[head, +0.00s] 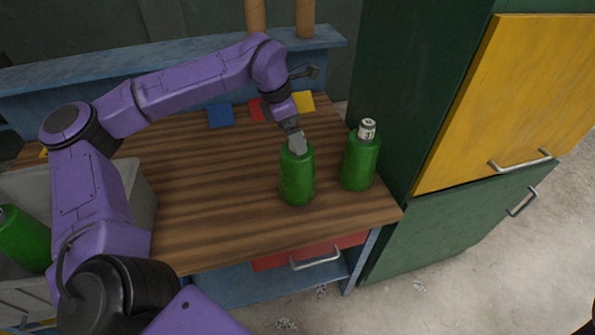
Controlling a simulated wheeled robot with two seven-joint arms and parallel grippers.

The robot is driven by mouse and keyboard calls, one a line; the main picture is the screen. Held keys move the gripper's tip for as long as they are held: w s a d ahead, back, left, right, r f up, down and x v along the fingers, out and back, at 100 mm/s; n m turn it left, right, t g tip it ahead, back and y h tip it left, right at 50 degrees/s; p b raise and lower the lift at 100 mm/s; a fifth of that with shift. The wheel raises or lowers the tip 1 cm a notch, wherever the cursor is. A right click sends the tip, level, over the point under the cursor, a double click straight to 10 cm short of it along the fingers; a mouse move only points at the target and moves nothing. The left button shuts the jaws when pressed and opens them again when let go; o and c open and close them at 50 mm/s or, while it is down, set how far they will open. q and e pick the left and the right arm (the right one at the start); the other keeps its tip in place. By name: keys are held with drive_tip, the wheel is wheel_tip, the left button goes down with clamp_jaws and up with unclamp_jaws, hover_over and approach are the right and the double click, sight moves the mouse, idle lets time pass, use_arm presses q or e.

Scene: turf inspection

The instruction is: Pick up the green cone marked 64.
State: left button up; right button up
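Two green bottle-shaped cones stand upright on the wooden bench top. One green cone (297,178) is near the middle, and my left gripper (297,146) is right at its top, reaching down from above. The gripper hides most of that cone's top, and I cannot tell whether the fingers are closed on it. The other green cone (359,163) stands just to its right, with a pale top bearing a small dark mark too small to read. A third green piece (22,238) lies tilted in a grey crate (140,200) at the left. My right gripper is not in view.
The wooden bench (215,205) is clear left of the cones. Blue (220,115), red (256,110) and yellow (303,102) squares lie at its back. A green cabinet with a yellow door (510,90) stands close on the right. A red drawer (310,252) is below the front edge.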

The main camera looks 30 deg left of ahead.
sight(297, 167)
use_arm(q)
drive_tip(key=x, duration=0.3)
drive_tip(key=p+x, duration=0.1)
drive_tip(key=x, duration=0.1)
drive_tip(key=shift+w+a, duration=0.1)
drive_tip(key=shift+w, duration=0.2)
drive_tip(key=shift+s+r, duration=0.1)
drive_tip(key=shift+s, duration=0.1)
drive_tip(key=shift+c, duration=0.7)
drive_tip(key=c, duration=1.5)
drive_tip(key=shift+w, duration=0.1)
drive_tip(key=shift+c, duration=0.4)
drive_tip(key=shift+r, duration=0.15)
